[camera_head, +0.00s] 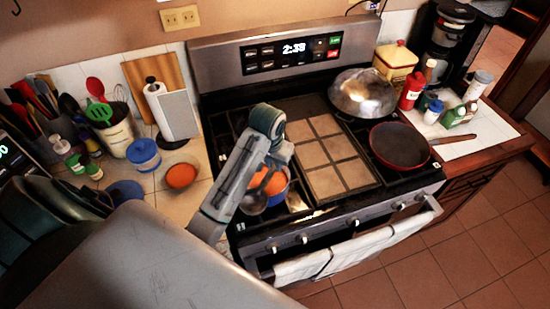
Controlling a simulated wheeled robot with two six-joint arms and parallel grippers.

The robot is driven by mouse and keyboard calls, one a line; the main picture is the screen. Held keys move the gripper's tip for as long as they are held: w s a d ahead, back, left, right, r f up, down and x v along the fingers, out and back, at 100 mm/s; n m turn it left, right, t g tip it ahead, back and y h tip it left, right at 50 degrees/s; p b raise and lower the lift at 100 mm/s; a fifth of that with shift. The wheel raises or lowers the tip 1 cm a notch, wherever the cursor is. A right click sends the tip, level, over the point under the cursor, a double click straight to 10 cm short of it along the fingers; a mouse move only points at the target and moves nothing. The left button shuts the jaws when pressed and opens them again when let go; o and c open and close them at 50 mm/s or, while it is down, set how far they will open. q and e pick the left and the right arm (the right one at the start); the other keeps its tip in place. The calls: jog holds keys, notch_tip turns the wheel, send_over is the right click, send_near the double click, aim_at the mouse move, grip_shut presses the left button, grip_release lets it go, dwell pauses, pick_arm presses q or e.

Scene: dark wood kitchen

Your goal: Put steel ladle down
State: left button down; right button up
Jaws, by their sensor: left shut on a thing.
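The steel ladle (253,204) shows as a dark grey round bowl in the head view. It hangs at the near left edge of a blue pot (280,195) with orange contents, on the left front of the stove. My left gripper (265,178) is over this pot, shut on the ladle. The wrist hides most of the ladle's handle and part of the pot. I cannot tell whether the ladle touches the pot. My right gripper is out of view.
A dark frying pan (399,146) and a domed steel pan (361,93) stand on the stove's right side. A flat griddle (325,157) fills its middle. An orange-filled bowl (181,176), a blue-lidded tub (143,153) and a paper roll (160,105) crowd the left counter.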

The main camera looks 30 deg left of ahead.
pick_arm(q)
jog(key=shift+s+d+r, duration=0.1)
jog(key=shift+s+r, duration=0.1)
jog(key=shift+s+d+r, duration=0.15)
jog(key=shift+s, duration=0.2)
jog(key=shift+s+f, duration=0.1)
jog(key=shift+f, duration=0.35)
jog(key=shift+w+f, duration=0.2)
jog(key=shift+w, duration=0.05)
jog(key=c, duration=1.6)
grip_release()
jog(key=shift+o, duration=1.4)
jog(key=shift+s, duration=0.1)
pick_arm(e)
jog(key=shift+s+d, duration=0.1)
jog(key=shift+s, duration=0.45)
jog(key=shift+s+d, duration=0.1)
